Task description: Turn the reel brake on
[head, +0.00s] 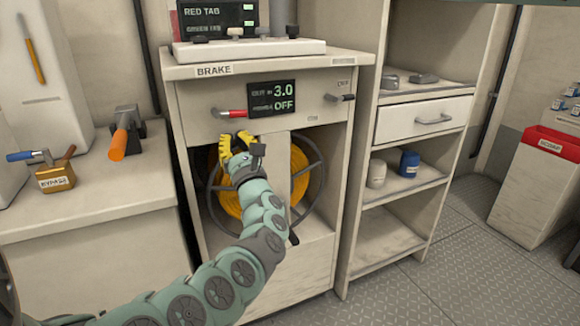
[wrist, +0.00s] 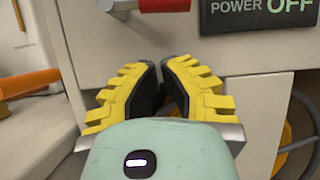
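The reel brake lever (head: 231,113) has a red grip and sits on the cabinet front under the "BRAKE" label (head: 214,71), to the left of the display. Its red grip (wrist: 164,4) is cut off by the top edge of the wrist view. The display (head: 272,97) reads 3.0 and "POWER OFF". My gripper (head: 236,143) has yellow ribbed fingers and is just below the lever, apart from it. In the wrist view, its fingertips (wrist: 161,63) are drawn together with nothing seen between them. The reel (head: 299,175), with orange-yellow hose, is partly hidden behind my arm and a panel.
A second lever (head: 341,97) with a dark grip is at the cabinet's right. A orange-handled lever (head: 120,140) and a brass bypass valve (head: 55,177) are on the left counter. Open shelves with a drawer (head: 424,120) stand right. Floor at front right is clear.

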